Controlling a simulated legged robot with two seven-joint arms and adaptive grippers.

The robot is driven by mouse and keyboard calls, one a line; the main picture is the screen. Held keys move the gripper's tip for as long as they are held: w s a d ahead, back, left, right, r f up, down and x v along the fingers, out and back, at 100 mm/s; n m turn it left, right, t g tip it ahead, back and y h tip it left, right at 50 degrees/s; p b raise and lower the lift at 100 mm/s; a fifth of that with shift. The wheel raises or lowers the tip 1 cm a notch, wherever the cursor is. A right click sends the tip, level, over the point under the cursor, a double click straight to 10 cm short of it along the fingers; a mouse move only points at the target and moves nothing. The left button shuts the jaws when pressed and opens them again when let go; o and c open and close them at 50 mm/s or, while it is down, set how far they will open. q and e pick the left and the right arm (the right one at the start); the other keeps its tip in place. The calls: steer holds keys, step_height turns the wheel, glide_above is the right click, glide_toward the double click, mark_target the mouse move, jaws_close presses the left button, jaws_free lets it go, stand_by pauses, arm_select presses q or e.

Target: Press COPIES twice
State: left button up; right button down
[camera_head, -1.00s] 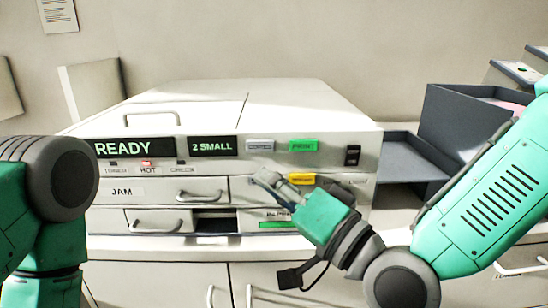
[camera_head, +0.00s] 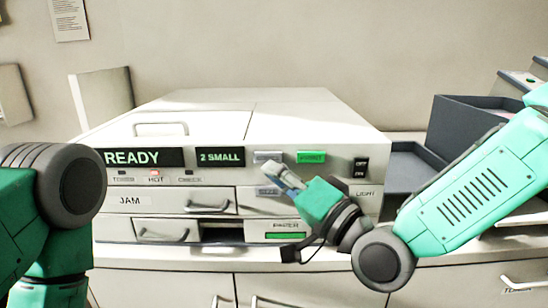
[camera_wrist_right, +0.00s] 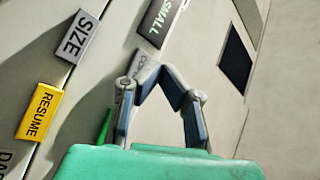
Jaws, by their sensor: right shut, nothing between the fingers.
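The copier (camera_head: 300,110) has a grey COPIES button (camera_head: 268,157) on its front panel, between the "2 SMALL" display (camera_head: 220,157) and the green PRINT button (camera_head: 311,157). My right gripper (camera_head: 274,168) is shut and empty, with its fingertips just below the COPIES button. In the right wrist view the fingertips (camera_wrist_right: 163,76) overlap the COPIES button (camera_wrist_right: 140,68), which is partly hidden. I cannot tell whether they touch it. My left arm shows at the left edge, but its gripper is out of view.
The yellow RESUME button (camera_wrist_right: 38,112) shows in the right wrist view. A READY display (camera_head: 135,157), JAM drawer (camera_head: 150,201) and PAPER panel (camera_head: 285,226) share the front. A dark tray (camera_head: 410,165) stands right.

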mark_target(255, 155)
steer(key=x, duration=0.2)
steer(key=shift+w+a+f, duration=0.3)
steer(key=shift+w, duration=0.05)
steer(key=shift+d, duration=0.9)
steer(key=shift+a, duration=0.75)
arm_select(q)
steer(key=shift+a+f, duration=0.15)
steer(key=shift+a, duration=0.1)
arm_select(e)
steer(key=shift+d, duration=0.6)
arm_select(q)
steer(key=shift+a+f, duration=0.15)
steer(key=shift+a, duration=0.15)
arm_select(e)
steer(key=shift+w+a+r, duration=0.15)
steer(key=shift+w+a, duration=0.2)
steer(key=shift+a, duration=0.35)
arm_select(q)
steer(key=shift+d, duration=0.25)
arm_select(e)
steer(key=shift+w+d, duration=0.15)
steer(key=shift+d, duration=0.2)
